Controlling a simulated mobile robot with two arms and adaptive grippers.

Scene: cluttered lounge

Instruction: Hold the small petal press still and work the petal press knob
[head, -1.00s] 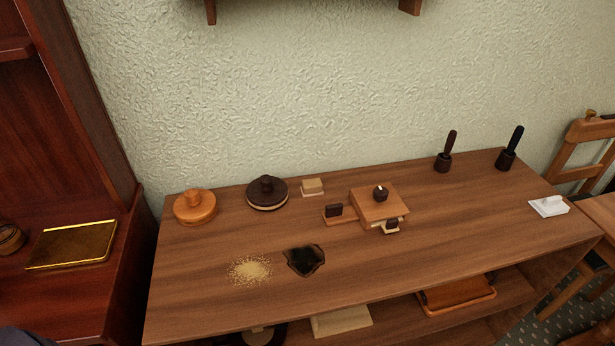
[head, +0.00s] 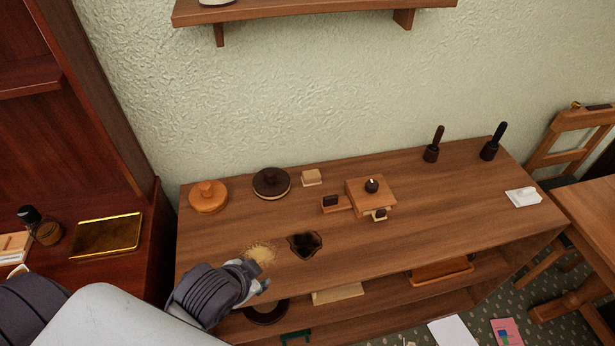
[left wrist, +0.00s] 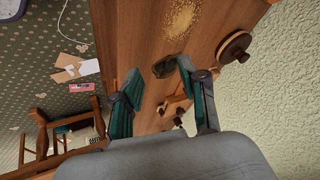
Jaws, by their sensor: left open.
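The small petal press (head: 358,196) is a light brown wooden block with a round dark knob (head: 371,185) on top. My left gripper (head: 258,278) is open and empty over the table's front left edge, well short of the press. My right gripper is in neither view.
Two round lidded items, orange (head: 208,198) and dark (head: 271,184), stand back left. Two dark-handled tools (head: 432,147) stand back right.

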